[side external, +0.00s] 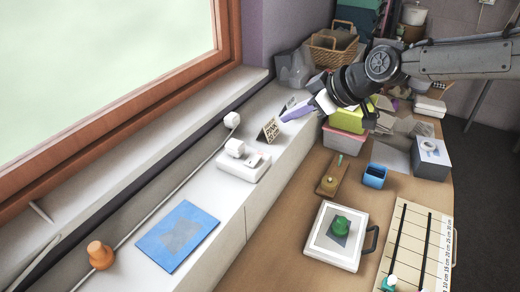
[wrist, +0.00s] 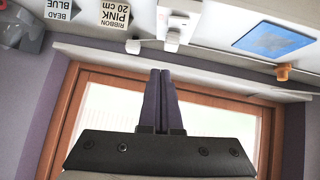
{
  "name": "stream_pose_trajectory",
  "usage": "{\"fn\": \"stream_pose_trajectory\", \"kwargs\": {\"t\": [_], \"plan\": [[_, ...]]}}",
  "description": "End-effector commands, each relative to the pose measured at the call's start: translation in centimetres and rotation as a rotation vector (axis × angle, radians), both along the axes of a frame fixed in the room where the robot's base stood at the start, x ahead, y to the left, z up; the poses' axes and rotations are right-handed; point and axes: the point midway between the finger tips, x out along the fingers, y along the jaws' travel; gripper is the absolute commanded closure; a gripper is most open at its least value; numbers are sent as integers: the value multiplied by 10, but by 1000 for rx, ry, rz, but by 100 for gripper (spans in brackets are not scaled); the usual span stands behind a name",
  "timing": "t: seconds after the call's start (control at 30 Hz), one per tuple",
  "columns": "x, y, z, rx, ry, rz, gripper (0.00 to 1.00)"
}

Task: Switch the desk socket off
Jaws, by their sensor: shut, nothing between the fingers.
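The desk socket (side external: 240,172) is a white block on the white ledge under the window. A white plug (side external: 235,148) sits in its left part, and a small switch (side external: 254,160) shows at its right; the switch's position is too small to tell. In the wrist view the socket (wrist: 175,20) is at the top edge, partly cut off. My gripper (side external: 284,118) has purple fingers, shut and empty, above the ledge to the upper right of the socket and apart from it. Its fingers also show in the wrist view (wrist: 161,74), pointing up toward the socket.
A card sign reading "RIBBON PINK 20 cm" (wrist: 115,12) stands near the socket, with a "BEAD BLUE" sign (wrist: 62,8) beside it. A blue mat (side external: 178,236) and an orange knob (side external: 100,255) lie along the ledge. A cable runs by the wall.

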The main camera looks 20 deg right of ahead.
Motion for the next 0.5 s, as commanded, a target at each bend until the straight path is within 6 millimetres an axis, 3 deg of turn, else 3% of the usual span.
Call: {"fn": "stream_pose_trajectory", "kwargs": {"t": [0.03,0.13,0.5], "plan": [[-2,7,-11,-8,17,11,100],[-5,14,-19,-15,30,25,100],[-6,16,-20,-15,30,28,100]]}}
